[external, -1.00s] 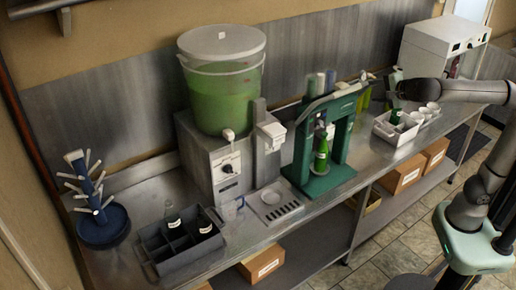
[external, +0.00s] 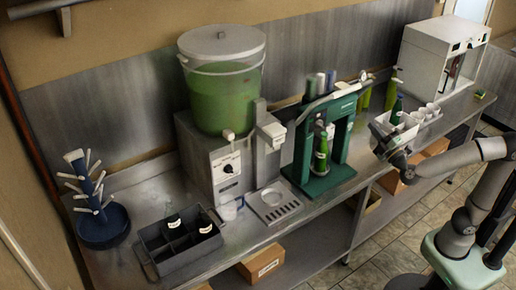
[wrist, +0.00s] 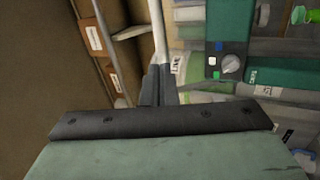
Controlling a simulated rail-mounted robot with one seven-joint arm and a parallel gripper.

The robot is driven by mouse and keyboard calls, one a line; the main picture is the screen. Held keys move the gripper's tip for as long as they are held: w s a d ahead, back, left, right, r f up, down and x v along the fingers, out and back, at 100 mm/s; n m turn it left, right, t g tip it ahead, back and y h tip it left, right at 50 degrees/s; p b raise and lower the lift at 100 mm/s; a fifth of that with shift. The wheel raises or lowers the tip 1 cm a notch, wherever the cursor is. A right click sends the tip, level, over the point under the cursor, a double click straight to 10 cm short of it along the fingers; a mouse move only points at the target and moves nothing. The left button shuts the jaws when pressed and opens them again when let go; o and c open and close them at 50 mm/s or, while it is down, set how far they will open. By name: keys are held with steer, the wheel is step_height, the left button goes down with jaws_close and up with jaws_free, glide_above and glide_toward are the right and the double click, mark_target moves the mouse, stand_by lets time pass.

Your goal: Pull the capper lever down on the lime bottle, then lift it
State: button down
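The green bench capper (external: 299,148) stands on the steel counter, right of the tap machine. Its lever (external: 340,93) runs along the top and slopes up to the right. A green bottle with a pale label (external: 321,160) stands upright on the capper base, under the head; I take it for the lime bottle. My gripper (external: 381,146) is by the counter's front edge, right of the capper and apart from the lever. In the wrist view the dark fingertips (wrist: 157,84) are together with nothing visible between them.
A white crate (external: 410,135) with a dark green bottle and cups stands just behind my gripper. Yellow-green bottles (external: 365,98) stand behind the capper. A bucket (external: 222,95) sits on the tap machine. A grey bottle crate (external: 160,262) is at front left.

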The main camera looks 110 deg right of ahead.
steer(key=p+x, duration=0.3)
steer(key=x, duration=1.1)
steer(key=shift+w+n+t, duration=0.15)
steer(key=shift+n+t, duration=0.15)
steer(key=shift+n, duration=0.1)
steer(key=shift+a+r, duration=0.1)
steer(key=shift+a, duration=0.05)
